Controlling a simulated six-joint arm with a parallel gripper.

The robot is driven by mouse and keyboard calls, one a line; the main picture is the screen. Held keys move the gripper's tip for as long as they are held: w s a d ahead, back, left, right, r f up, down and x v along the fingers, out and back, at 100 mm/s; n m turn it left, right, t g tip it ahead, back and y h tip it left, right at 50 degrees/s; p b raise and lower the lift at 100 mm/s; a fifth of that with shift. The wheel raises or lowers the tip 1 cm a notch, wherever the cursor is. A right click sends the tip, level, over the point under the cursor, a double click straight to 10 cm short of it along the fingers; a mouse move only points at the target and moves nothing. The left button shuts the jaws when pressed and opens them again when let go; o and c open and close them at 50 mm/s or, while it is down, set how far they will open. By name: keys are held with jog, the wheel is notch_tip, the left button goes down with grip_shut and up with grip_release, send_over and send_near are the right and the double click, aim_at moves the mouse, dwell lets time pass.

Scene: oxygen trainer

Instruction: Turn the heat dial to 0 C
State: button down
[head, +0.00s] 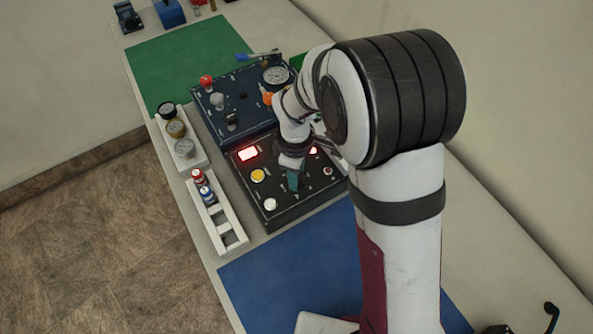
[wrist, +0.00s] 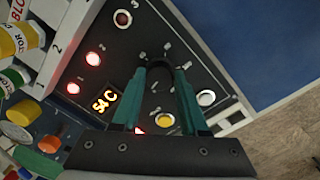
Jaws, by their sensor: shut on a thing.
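The black heat dial (wrist: 160,65) stands on the dark control panel (wrist: 135,55) in the wrist view. My gripper (wrist: 161,76) has its two teal fingers on either side of the dial and is shut on it. In the head view my gripper (head: 293,179) is over the panel (head: 300,204), and the dial cannot be made out there. A small orange display (wrist: 105,102) beside the fingers reads 54 C in the wrist view. Tick labels around the dial are too small to read.
The panel also carries a yellow button (head: 257,176), a white button (head: 270,204) and lit red lamps (wrist: 93,59). A second dark panel (head: 232,100) with knobs and a gauge stands behind. A white rack (head: 226,227) is at left; a blue mat (head: 290,280) is in front.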

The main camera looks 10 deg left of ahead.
jog(key=shift+w+n, duration=0.1)
jog(key=shift+n, duration=2.2)
jog(key=shift+c, duration=2.2)
grip_release()
jog(key=shift+r, duration=0.1)
notch_tip(320, 180, up, 16)
jog(key=shift+s+d+f, duration=0.15)
jog(key=shift+s+f, duration=0.05)
jog(key=shift+s, duration=0.2)
